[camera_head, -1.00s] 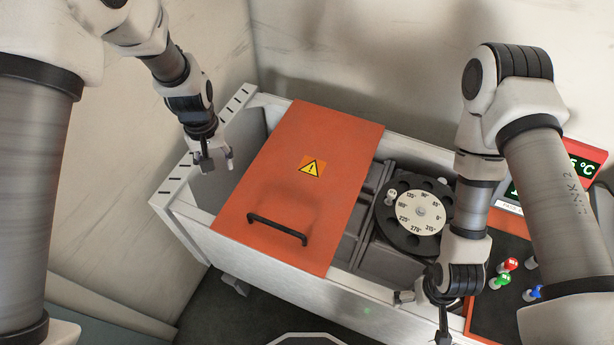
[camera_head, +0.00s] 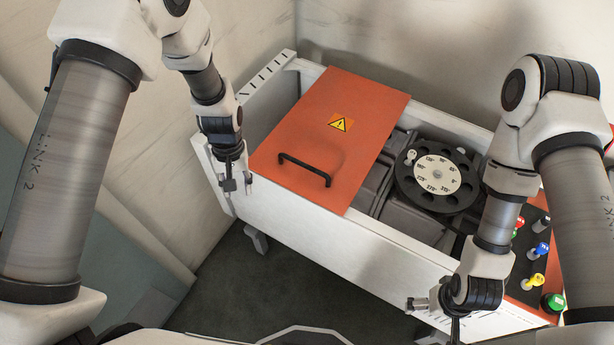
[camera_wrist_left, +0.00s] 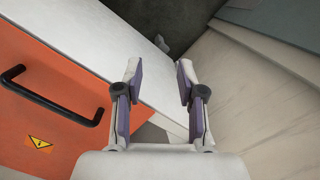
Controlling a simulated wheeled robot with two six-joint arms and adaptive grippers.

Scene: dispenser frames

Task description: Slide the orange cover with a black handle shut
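The orange cover (camera_head: 318,125) lies across the left-middle part of a white box, with a yellow warning sign on it. Its black handle (camera_head: 304,170) is near the cover's front edge. The cover (camera_wrist_left: 62,130) and the handle (camera_wrist_left: 40,95) also show in the left wrist view. My left gripper (camera_head: 236,186) is at the box's front left corner, left of the cover and apart from the handle. Its fingers (camera_wrist_left: 158,88) are open with nothing between them. My right gripper (camera_head: 436,318) is low in front of the box on the right; its fingers are hard to make out.
The white box (camera_head: 350,235) is open at the left end and right of the cover. A black dial wheel (camera_head: 436,176) with a white numbered face sits in the right opening. An orange panel with colored knobs (camera_head: 541,249) is at the right. Dark floor (camera_head: 225,290) lies in front.

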